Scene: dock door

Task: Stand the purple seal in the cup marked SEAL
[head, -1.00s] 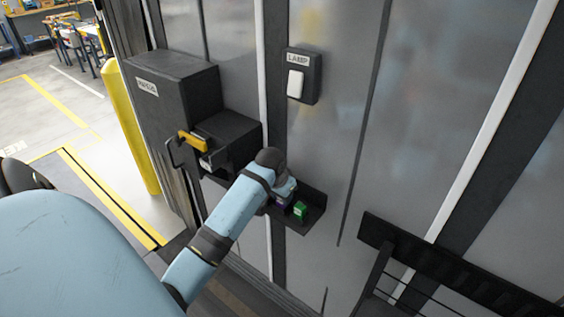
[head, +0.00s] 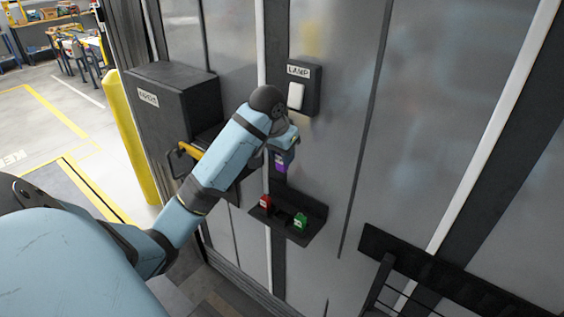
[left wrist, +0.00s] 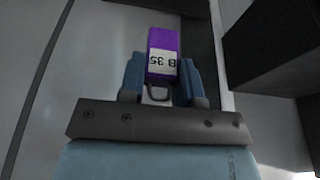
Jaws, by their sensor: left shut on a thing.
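The purple seal (head: 281,163) is held in my left gripper (head: 284,146), which is shut on it, above the small dark shelf. In the left wrist view the seal (left wrist: 162,52) sits between the two blue fingers of the gripper (left wrist: 160,82), with a white label reading "B 35" and a wire loop at the near end. I see no cup marked SEAL that I can make out; my left arm covers part of the dark box's opening. My right gripper is not in view.
A dark shelf (head: 316,211) on the wall holds a red seal (head: 265,201) and a green seal (head: 300,222). A LAMP switch (head: 297,95) is just above my gripper. A labelled dark box (head: 180,85) with a yellow handle (head: 190,151) juts out at left. A rail (head: 440,270) is lower right.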

